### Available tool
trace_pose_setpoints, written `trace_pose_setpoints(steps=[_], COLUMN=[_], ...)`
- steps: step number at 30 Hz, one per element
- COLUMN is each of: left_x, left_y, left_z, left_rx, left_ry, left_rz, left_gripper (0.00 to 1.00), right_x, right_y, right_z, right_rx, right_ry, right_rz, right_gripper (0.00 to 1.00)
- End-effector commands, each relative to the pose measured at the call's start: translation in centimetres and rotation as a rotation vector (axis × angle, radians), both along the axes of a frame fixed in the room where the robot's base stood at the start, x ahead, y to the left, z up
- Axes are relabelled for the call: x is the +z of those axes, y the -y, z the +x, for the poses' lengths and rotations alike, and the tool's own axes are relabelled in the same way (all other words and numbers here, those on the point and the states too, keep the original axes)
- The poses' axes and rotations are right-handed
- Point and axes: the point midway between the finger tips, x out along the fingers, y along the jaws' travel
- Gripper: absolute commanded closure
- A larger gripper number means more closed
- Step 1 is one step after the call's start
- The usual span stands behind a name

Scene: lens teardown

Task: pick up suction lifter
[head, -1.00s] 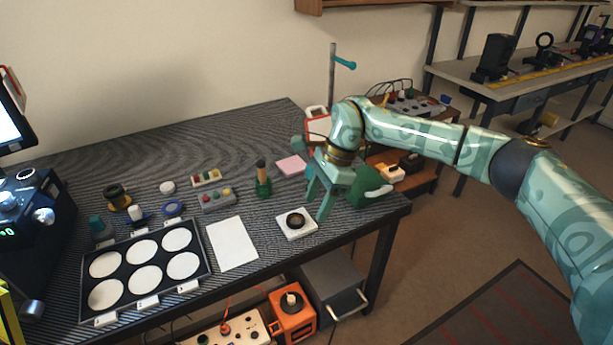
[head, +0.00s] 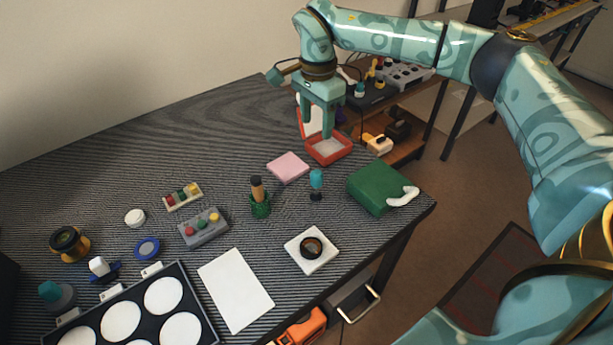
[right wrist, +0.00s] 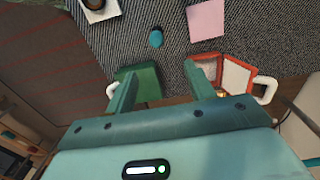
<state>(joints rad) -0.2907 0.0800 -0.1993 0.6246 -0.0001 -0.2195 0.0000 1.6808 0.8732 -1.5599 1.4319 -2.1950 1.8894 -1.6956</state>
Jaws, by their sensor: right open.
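The suction lifter (head: 316,181), a small upright piece with a teal bulb and a dark foot, stands on the striped table between the pink pad and the green box. From above, its teal top shows in the right wrist view (right wrist: 156,38). My right gripper (head: 317,130) is open and empty, fingers pointing down, behind the lifter in the picture and near the open red case. In the right wrist view the lifter lies beyond the open fingers (right wrist: 165,72), apart from them. My left gripper is not in view.
The green box (head: 378,188) with a white handle stands right of the lifter, the open red case (head: 329,151) behind it. A pink pad (head: 288,167), a green holder (head: 260,206) and a white pad with a ring (head: 307,261) are nearby. The back left table is clear.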

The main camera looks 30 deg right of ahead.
Motion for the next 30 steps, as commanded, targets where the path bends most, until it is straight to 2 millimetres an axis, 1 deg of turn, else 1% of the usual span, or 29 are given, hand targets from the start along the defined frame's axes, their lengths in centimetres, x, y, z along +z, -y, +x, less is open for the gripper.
trace_pose_setpoints(steps=[5, 6, 9, 12, 15, 20, 23, 27, 30], left_x=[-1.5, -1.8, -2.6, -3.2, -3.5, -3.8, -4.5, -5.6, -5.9], left_y=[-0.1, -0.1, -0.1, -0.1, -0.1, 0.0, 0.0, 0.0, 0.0], left_z=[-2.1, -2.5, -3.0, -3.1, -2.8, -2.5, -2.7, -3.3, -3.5], left_rx=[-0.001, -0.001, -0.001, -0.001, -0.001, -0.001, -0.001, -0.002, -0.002], left_ry=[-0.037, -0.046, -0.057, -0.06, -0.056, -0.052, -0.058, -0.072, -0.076], left_rz=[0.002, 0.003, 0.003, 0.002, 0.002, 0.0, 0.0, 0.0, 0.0], left_gripper=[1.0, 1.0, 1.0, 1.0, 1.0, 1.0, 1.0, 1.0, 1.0], right_x=[-4.3, -5.5, -7.9, -9.7, -10.6, -11.4, -12.8, -15.4, -16.2], right_y=[0.0, 0.0, 0.0, 0.0, 0.0, 0.0, 0.1, 0.1, 0.1], right_z=[-0.1, -0.1, -0.1, -0.1, -0.1, -0.2, -0.4, -0.7, -0.7], right_rx=[0.001, 0.0, 0.001, 0.0, 0.0, 0.0, -0.001, 0.0, 0.0], right_ry=[-0.008, -0.01, -0.009, -0.006, -0.004, -0.003, -0.005, -0.008, -0.004], right_rz=[0.0, 0.001, 0.001, 0.001, 0.001, 0.002, 0.002, 0.0, 0.001], right_gripper=[0.46, 0.46, 0.46, 0.46, 0.46, 0.46, 0.46, 0.46, 0.46])
